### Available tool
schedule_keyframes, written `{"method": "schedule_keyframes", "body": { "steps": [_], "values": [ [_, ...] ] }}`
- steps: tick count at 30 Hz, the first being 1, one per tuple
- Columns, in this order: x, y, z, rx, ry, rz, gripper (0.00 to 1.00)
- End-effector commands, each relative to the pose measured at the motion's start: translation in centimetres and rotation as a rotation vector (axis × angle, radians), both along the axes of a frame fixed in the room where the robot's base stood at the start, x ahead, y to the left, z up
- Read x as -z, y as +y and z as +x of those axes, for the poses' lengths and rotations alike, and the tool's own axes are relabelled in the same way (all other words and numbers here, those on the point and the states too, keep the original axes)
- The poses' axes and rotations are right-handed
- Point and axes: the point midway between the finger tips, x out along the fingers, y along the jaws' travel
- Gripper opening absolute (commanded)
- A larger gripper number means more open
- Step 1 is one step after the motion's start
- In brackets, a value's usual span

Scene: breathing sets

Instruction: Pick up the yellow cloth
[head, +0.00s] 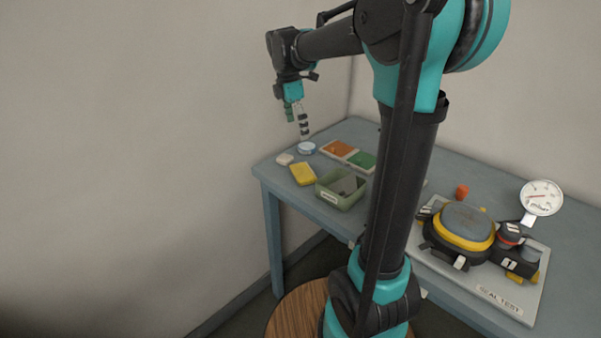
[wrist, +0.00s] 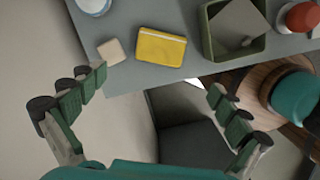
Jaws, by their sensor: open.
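The yellow cloth (head: 303,174) is a small folded rectangular pad lying flat near the left end of the blue-grey table. In the wrist view the cloth (wrist: 161,47) lies close to the table edge, ahead of my fingers and between their lines. My gripper (head: 303,136) hangs above the far left part of the table in the head view. In the wrist view my gripper (wrist: 160,88) has its two green padded fingers spread wide with nothing between them. The fingers are apart from the cloth.
A beige block (wrist: 111,52) lies just left of the cloth. A green bin (wrist: 207,40) with grey contents stands close on its right. A round white-and-blue container (head: 307,148) and a tray with orange and green panels (head: 349,153) are behind. The seal test board (head: 508,298) is at right.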

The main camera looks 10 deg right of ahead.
Motion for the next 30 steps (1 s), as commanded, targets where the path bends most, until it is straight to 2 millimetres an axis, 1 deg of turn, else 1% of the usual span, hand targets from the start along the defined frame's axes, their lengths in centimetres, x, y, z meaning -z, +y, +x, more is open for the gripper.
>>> {"method": "schedule_keyframes", "body": {
  "steps": [1,3,9,12,15,20,22,30],
  "values": [
    [1.1,-0.2,0.1,0.001,0.0,0.0,1.0],
    [2.5,-0.4,0.1,0.002,-0.001,0.0,1.0],
    [6.4,-0.9,0.2,0.002,-0.001,0.001,1.0],
    [8.0,-1.1,0.2,0.002,-0.001,0.001,1.0],
    [9.0,-1.3,0.3,0.003,-0.001,0.001,1.0],
    [9.8,-1.4,0.2,0.003,-0.001,0.001,1.0],
    [10.5,-1.4,0.2,0.003,-0.001,0.001,1.0],
    [14.1,-1.5,0.0,0.004,-0.001,0.001,1.0]
  ]
}}
